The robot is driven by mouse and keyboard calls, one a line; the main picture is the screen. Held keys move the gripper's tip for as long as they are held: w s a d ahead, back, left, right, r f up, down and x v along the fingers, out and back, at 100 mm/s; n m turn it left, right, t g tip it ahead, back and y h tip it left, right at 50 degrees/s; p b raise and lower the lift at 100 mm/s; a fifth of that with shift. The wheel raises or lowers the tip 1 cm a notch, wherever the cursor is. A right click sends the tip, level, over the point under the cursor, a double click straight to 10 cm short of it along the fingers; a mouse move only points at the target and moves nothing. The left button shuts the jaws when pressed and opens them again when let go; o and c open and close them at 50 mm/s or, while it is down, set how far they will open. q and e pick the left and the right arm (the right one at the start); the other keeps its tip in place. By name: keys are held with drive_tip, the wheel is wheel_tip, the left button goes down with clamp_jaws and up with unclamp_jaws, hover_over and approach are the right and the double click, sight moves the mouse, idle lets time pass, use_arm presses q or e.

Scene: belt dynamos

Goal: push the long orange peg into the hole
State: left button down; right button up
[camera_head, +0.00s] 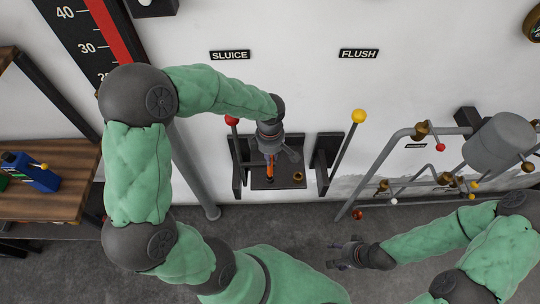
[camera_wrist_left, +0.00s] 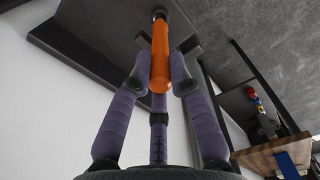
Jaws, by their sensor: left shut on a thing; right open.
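The long orange peg (camera_head: 270,166) is held in my left gripper (camera_head: 270,150), over the dark plate (camera_head: 262,184) low on the wall. In the left wrist view the peg (camera_wrist_left: 160,58) lies between the shut fingers (camera_wrist_left: 162,84) of that gripper. Its far end meets a dark round hole (camera_wrist_left: 159,14) in the plate; how deep it sits I cannot tell. A brass ring (camera_head: 298,177) sits on the plate to the right of the peg. My right gripper (camera_head: 347,254) is open and empty, lower right, away from the plate.
A red-knobbed lever (camera_head: 231,121) under SLUICE and a yellow-knobbed lever (camera_head: 358,117) under FLUSH flank the plate. Grey pipes with valves and a tank (camera_head: 497,147) stand at right. A wooden shelf (camera_head: 70,190) with a blue object (camera_head: 38,172) is at left.

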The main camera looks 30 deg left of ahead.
use_arm(q)
drive_tip(key=shift+b, duration=0.4)
idle(0.8)
drive_tip(key=shift+f+b, duration=1.7)
drive_tip(key=shift+f, duration=0.05)
drive_tip(key=c, duration=1.1)
unclamp_jaws()
drive_tip(key=shift+r, duration=0.15)
wheel_tip(320, 180, up, 12)
drive_tip(key=shift+f, duration=0.1)
